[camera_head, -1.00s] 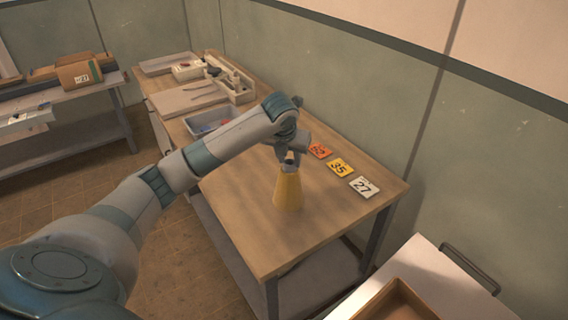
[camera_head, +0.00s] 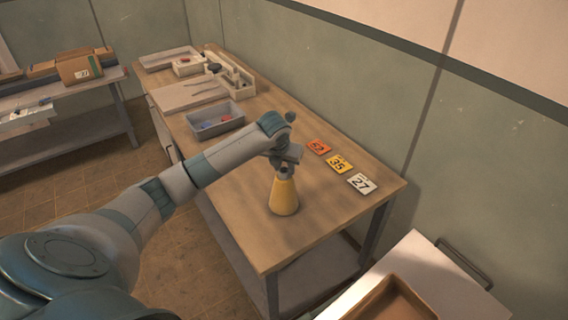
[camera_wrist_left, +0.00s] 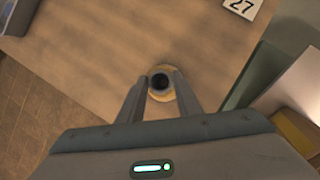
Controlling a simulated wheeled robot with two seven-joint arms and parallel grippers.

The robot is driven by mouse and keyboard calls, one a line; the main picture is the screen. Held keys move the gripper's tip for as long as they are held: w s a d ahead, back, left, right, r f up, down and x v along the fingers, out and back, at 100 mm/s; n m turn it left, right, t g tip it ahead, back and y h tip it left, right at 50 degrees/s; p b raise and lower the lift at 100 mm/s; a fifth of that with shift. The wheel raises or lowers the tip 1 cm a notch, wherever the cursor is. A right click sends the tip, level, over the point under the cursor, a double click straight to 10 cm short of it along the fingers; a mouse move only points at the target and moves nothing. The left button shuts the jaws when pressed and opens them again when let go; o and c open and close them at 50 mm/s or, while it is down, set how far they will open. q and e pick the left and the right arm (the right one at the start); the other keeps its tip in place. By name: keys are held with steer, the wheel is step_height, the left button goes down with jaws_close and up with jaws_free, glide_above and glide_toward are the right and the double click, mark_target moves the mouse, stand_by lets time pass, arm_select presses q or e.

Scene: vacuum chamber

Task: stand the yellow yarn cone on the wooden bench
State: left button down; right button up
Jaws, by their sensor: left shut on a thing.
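The yellow yarn cone (camera_head: 284,198) is upright at the near end of the wooden bench (camera_head: 245,235). Its base appears to be at the bench top; I cannot tell for sure whether it touches. My left gripper (camera_head: 285,173) is above it and shut on its narrow top. In the left wrist view the cone (camera_wrist_left: 161,94) shows end-on, with a dark hole at its tip, between the two fingers of the left gripper (camera_wrist_left: 161,84). My right gripper is not in view.
Number cards, orange (camera_head: 318,147), yellow (camera_head: 339,164) and white (camera_head: 361,183), lie along the bench's wall side. A grey bin (camera_head: 216,120) and a board (camera_head: 188,94) are farther back. A white surface with a brown tray (camera_head: 398,300) is at lower right.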

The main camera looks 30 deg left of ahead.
arm_select(q)
steer(key=shift+f, duration=0.1)
steer(key=c, duration=1.3)
jaws_free()
steer(key=b+v, duration=0.5)
steer(key=v, duration=0.7)
